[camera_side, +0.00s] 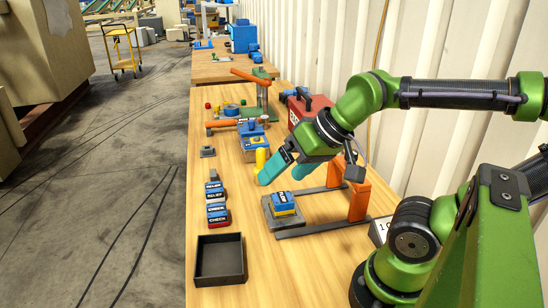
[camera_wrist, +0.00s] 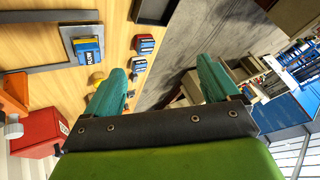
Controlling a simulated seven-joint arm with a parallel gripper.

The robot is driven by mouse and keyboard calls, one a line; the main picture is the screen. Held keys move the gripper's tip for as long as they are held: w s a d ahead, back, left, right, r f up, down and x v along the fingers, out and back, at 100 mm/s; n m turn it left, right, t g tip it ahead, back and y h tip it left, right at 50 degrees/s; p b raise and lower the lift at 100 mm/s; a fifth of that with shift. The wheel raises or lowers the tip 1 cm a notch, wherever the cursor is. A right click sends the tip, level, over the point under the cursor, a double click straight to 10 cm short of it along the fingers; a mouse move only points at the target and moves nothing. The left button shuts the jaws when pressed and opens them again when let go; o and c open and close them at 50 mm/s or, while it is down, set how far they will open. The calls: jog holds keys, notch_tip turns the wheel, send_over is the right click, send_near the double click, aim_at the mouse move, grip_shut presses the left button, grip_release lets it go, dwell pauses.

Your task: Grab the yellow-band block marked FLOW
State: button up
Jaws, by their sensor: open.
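The yellow-band block (camera_side: 284,204) has a blue body and sits on a small grey plate (camera_side: 270,217). In the wrist view the block (camera_wrist: 88,50) shows a white label that appears to read FLOW, and the plate (camera_wrist: 70,32) shows beside it. My gripper (camera_side: 280,177) has teal fingers that are spread and empty. It hangs above and behind the block, apart from it. In the wrist view my gripper (camera_wrist: 163,70) has its fingers wide apart, with the block left of the left finger.
A row of blocks (camera_side: 216,203) marked RELIEF and CHECK lies to the left. A black tray (camera_side: 219,278) stands in front of it. An orange frame (camera_side: 359,200) stands right of the plate. A yellow cylinder (camera_side: 261,157) and a red case (camera_side: 300,108) stand farther back.

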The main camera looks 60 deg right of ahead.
jog(key=w+d+f+m+g+h, duration=0.1)
jog(key=w+d+f+m+g, duration=0.25)
jog(key=w+d, duration=0.3)
jog(key=m+g+h, duration=0.1)
jog(key=m+g, duration=0.1)
jog(key=g, duration=0.2)
send_over(282, 197)
jog(key=f, duration=0.1)
jog(key=shift+n, duration=0.25)
jog(key=f, duration=1)
jog(key=shift+s+d+f, duration=0.15)
jog(key=shift+s+f, duration=0.2)
jog(key=shift+f, duration=0.05)
jog(key=shift+w+f, duration=0.15)
jog(key=shift+f, duration=1.4)
jog(key=shift+w+f, duration=0.1)
jog(key=shift+f, duration=1.45)
jog(key=c, duration=1.4)
